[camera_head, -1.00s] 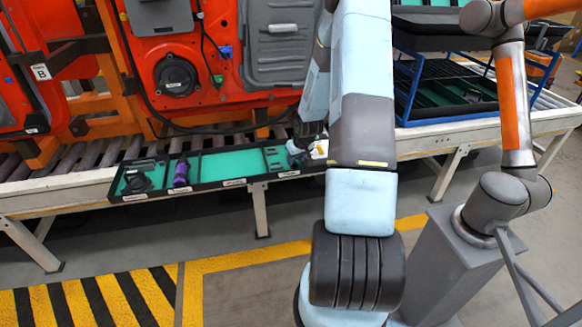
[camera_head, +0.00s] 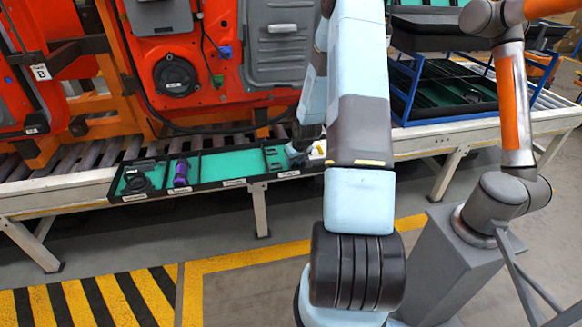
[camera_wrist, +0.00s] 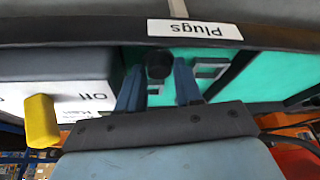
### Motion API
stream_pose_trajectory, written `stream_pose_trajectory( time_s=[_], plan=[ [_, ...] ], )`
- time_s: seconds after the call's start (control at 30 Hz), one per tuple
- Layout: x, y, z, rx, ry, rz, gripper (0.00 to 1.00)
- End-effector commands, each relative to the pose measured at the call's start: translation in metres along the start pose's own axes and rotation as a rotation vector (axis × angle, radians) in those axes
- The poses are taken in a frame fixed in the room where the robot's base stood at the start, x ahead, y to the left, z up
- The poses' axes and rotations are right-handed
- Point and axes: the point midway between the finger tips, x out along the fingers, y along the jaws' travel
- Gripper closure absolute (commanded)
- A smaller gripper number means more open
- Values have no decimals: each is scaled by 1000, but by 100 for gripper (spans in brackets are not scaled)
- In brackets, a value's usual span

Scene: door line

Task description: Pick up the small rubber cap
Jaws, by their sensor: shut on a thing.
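The small rubber cap (camera_wrist: 159,65), dark and round, sits between the two blue-grey fingers of my gripper (camera_wrist: 159,80) in the wrist view. The jaws are shut on it, over the green-floored compartment labelled "Plugs" (camera_wrist: 195,29). Some small grey holders (camera_wrist: 209,71) lie on that floor beside the right finger. Whether the cap is clear of the floor I cannot tell. In the head view my gripper (camera_head: 299,154) is at the right end of the parts tray (camera_head: 232,183), and the cap is too small or hidden to make out.
The tray also holds a black part (camera_head: 136,181) and a purple part (camera_head: 181,173). A red door (camera_head: 180,70) hangs behind. A blue rack (camera_head: 440,95) stands right, near another robot arm (camera_head: 514,110).

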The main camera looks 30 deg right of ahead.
Motion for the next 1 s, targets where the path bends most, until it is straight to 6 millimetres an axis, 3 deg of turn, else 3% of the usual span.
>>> stream_pose_trajectory(
  time_s=[0.37, 0.5, 1.0],
  plan=[
    [-11, 1, -5, 0, 2, 1, 100],
    [-31, 1, -13, 0, 3, 2, 100],
    [-110, 37, 13, 5, 0, 2, 100]
  ],
)
